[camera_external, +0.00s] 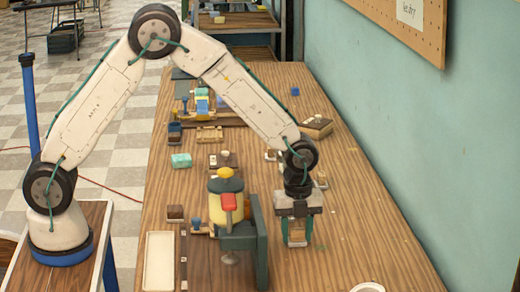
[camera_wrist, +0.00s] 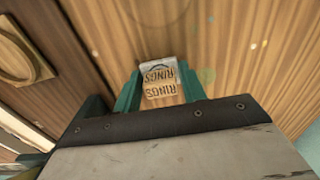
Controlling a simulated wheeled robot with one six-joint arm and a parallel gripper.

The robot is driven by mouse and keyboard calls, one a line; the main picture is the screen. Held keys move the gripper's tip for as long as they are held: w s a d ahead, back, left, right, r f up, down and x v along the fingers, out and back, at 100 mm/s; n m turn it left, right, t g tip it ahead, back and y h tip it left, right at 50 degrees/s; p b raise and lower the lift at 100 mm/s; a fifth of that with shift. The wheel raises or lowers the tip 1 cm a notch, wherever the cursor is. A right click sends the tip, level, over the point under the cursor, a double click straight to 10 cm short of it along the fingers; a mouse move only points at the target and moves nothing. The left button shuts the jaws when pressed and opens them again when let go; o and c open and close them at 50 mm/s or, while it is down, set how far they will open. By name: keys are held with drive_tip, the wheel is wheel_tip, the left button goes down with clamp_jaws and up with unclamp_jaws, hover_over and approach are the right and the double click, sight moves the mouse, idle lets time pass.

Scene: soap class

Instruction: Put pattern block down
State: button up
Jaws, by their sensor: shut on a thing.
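My gripper (camera_external: 298,240) points down over the right half of the wooden table, just right of a dark green upright plate. Its green fingers are shut on the pattern block (camera_external: 297,231), a small tan and pale block.
Left of my gripper stands a device with a yellow cylinder (camera_external: 226,208), a red part and a green plate (camera_external: 262,240). A white tray (camera_external: 159,262) lies front left. A white round dish (camera_external: 368,287) is at the front edge. The table to the right is clear.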

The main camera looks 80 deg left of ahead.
sight(299, 234)
drive_tip(key=o, duration=1)
drive_tip(key=shift+f, duration=0.1)
drive_tip(key=shift+c, duration=0.2)
wheel_tip(299, 234, up, 12)
drive_tip(key=shift+o, duration=0.5)
